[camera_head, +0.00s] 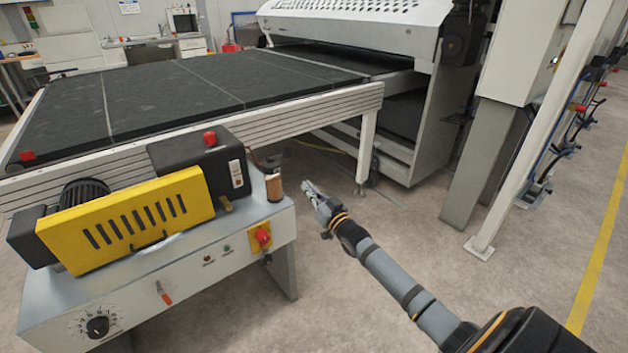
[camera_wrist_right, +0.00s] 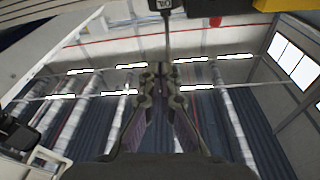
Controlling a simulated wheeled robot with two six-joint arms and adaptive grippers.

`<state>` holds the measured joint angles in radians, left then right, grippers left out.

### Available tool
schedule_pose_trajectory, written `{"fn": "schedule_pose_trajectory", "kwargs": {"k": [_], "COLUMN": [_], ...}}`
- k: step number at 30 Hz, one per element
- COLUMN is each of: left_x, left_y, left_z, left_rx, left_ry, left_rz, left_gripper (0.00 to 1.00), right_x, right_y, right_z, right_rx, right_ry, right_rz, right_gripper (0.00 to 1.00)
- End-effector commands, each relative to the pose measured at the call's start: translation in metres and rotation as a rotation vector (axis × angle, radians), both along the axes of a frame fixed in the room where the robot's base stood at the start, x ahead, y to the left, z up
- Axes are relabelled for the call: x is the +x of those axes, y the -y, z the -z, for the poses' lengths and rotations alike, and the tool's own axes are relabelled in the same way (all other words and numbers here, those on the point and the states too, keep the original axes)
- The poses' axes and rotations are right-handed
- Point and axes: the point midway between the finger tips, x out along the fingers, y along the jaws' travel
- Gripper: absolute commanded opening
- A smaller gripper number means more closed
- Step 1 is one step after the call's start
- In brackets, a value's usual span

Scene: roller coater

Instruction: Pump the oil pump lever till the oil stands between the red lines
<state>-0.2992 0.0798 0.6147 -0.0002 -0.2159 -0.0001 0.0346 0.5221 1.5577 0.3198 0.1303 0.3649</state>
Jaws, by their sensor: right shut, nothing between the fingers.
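The oil pump looks to be the black box (camera_head: 195,158) with a red cap on top, on the grey machine bench. A small pale gauge panel (camera_head: 236,173) is on its right end; its oil level and red lines are too small to read. A copper-coloured cylinder (camera_head: 274,188) with dark ends stands beside the box; I cannot tell if it is part of the lever. My right gripper (camera_head: 309,190) is shut and empty, just right of this cylinder and apart from it. In the right wrist view its fingers (camera_wrist_right: 160,85) point towards a thin dark rod (camera_wrist_right: 167,38). My left gripper is out of view.
A yellow slotted guard (camera_head: 128,220) is left of the box. A red switch on a yellow plate (camera_head: 261,237) and a dial (camera_head: 97,326) are on the bench front. The black conveyor table (camera_head: 150,105) lies behind. Open floor (camera_head: 400,235) surrounds my right arm.

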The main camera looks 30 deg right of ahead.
Motion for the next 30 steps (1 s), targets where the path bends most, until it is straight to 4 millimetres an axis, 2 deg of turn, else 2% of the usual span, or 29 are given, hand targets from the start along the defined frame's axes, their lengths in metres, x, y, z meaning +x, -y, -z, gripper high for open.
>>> {"fn": "schedule_pose_trajectory", "kwargs": {"k": [1,7,30], "left_x": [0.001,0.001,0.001], "left_y": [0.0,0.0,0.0], "left_z": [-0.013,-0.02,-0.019], "left_rx": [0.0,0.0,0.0], "left_ry": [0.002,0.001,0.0], "left_rz": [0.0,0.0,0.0], "left_gripper": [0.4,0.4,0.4], "right_x": [-0.008,-0.023,-0.023], "right_y": [0.0,0.001,0.001], "right_z": [-0.003,0.005,0.006], "right_rx": [0.002,0.0,0.0], "right_ry": [-0.005,0.0,0.002], "right_rz": [-0.002,0.0,0.001], "right_gripper": [0.0,0.0,0.0]}}
